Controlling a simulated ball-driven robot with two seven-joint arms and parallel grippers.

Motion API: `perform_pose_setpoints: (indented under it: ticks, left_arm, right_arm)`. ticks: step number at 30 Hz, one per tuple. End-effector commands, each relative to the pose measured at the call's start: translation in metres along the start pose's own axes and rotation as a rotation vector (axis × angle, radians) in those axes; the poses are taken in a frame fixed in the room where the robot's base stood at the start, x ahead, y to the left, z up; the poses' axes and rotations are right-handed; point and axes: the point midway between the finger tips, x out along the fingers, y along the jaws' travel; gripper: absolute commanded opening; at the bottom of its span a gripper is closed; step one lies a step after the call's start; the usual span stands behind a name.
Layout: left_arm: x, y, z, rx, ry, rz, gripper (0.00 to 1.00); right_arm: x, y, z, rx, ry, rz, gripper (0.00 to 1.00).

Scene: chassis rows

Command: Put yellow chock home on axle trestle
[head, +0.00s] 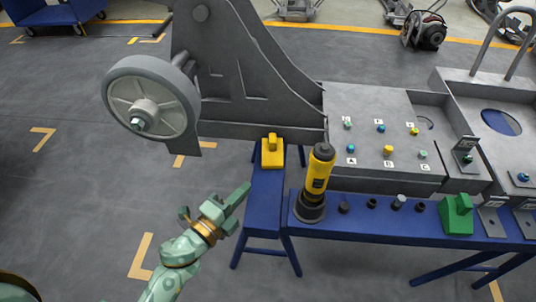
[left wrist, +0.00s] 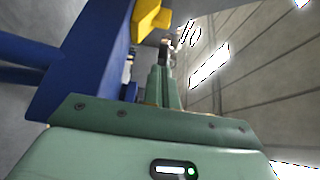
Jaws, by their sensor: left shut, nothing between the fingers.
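The yellow chock (head: 272,151), a block with a raised grip, sits upright at the far end of the narrow blue trestle (head: 264,203) beside the chassis. It also shows in the left wrist view (left wrist: 150,17), at the top, partly cut off. My left gripper (head: 244,193) is shut and empty. It is at the left side of the trestle, nearer than the chock and apart from it. Its closed fingers also show in the left wrist view (left wrist: 162,72), beside the blue trestle (left wrist: 92,62). My right gripper is not in view.
A blue bench (head: 390,228) joins on the right, with a yellow-black tool (head: 318,177), several small dark parts and a green chock (head: 457,215). The grey chassis with its wheel (head: 150,99) stands behind. The floor left of the trestle is clear.

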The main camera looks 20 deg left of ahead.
Motion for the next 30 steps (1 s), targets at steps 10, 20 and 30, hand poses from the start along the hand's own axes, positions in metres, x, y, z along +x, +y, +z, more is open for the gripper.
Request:
perform_pose_setpoints:
  ticks: [10, 20, 30]
  left_arm:
    - [0.044, 0.0, -0.005, 0.007, 0.027, -0.007, 0.0]
    - [0.109, 0.003, 0.0, 0.008, 0.025, -0.003, 0.0]
    - [0.13, 0.001, 0.021, 0.005, 0.025, -0.003, 0.0]
  right_arm:
    - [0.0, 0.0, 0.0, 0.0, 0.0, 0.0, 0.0]
    - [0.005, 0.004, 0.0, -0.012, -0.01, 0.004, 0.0]
    - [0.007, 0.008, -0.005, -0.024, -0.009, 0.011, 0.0]
